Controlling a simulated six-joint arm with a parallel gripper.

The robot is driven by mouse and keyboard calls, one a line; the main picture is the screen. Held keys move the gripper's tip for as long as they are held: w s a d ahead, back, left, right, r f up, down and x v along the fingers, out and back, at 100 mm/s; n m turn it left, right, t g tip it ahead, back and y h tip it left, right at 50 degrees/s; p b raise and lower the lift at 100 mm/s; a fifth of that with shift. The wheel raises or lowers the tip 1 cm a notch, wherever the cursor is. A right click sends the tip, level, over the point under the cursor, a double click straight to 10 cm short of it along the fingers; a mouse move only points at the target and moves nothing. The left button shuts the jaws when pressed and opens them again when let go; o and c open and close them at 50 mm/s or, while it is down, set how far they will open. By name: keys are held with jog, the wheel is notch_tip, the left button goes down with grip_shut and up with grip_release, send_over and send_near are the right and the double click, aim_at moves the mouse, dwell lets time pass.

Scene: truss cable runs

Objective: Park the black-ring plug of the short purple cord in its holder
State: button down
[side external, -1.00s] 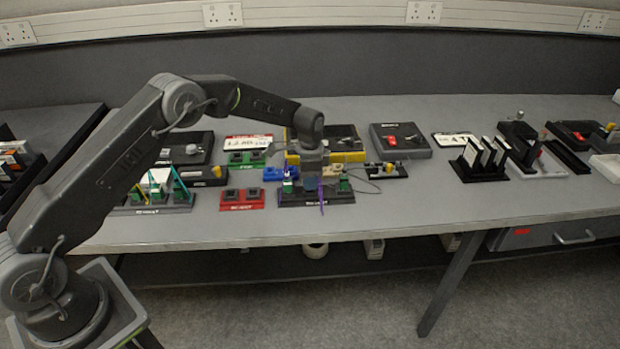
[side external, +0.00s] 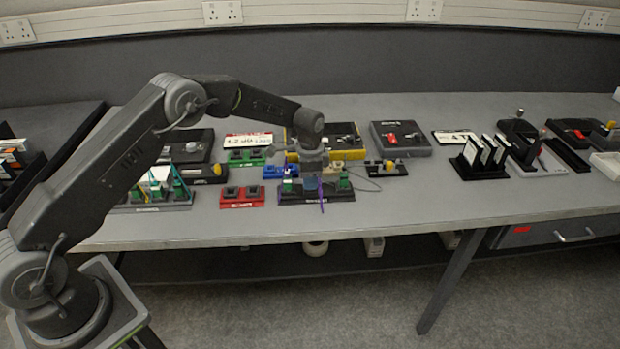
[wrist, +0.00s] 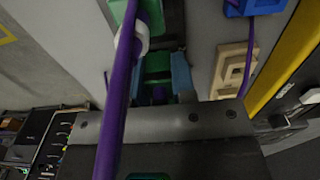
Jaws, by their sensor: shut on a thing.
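My gripper (side external: 311,183) is low over the black holder board (side external: 316,199) and between its two green holders (side external: 289,187). In the wrist view, the blue fingers of my gripper (wrist: 160,76) are shut around a mostly hidden piece with purple showing at it, apparently the purple cord's plug. A green block shows between and beyond the fingers. I cannot make out a black ring. A purple cord (wrist: 121,82) passes close to the camera up to a white ring (wrist: 136,38) at a green holder (wrist: 122,10). Purple also hangs below my gripper in the side view (side external: 321,197).
A beige block (wrist: 228,72) with a purple cord and a blue block (wrist: 258,6) stand close on the right in the wrist view. A yellow-edged box (side external: 346,155) is behind.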

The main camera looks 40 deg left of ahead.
jog(key=c, duration=0.9)
grip_release()
jog(key=shift+o, duration=0.2)
jog(key=shift+r, duration=2.45)
jog(key=shift+r, duration=2)
